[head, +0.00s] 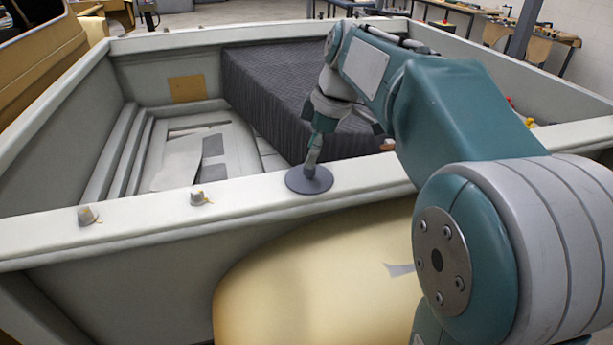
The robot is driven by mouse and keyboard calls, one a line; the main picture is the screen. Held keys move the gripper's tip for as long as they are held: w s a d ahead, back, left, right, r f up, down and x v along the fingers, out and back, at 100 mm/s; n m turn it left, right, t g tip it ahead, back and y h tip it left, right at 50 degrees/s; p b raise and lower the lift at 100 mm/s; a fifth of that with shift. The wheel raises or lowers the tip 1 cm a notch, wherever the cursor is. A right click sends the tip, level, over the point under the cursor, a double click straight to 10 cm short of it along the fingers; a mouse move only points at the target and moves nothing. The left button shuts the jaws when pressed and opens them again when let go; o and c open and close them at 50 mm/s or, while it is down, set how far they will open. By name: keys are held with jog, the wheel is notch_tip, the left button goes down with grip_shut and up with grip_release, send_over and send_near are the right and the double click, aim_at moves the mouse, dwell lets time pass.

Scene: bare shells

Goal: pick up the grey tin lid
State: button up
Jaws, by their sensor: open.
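The grey tin lid (298,181) is a flat dark grey disc lying on the near rim of the large pale shell. It overhangs the front edge of that rim slightly. My gripper (311,168) points down from above, with a fingertip at the lid's middle. It is open, and nothing shows held between its fingers. I cannot tell whether the fingertip touches the lid. Part of the gripper is hidden behind its own wrist.
The pale rim (140,219) carries two small grey caps, one at the left (87,215) and one nearer the lid (197,197). A dark ribbed block (265,95) stands inside the shell behind my gripper. A cream rounded panel (310,285) lies below the rim.

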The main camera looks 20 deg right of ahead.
aim_at(309, 172)
jog(key=x, duration=0.4)
jog(key=shift+d+f, duration=0.2)
jog(key=shift+d, duration=0.2)
jog(key=shift+a, duration=0.15)
jog(key=shift+c, duration=1.2)
jog(key=c, duration=0.8)
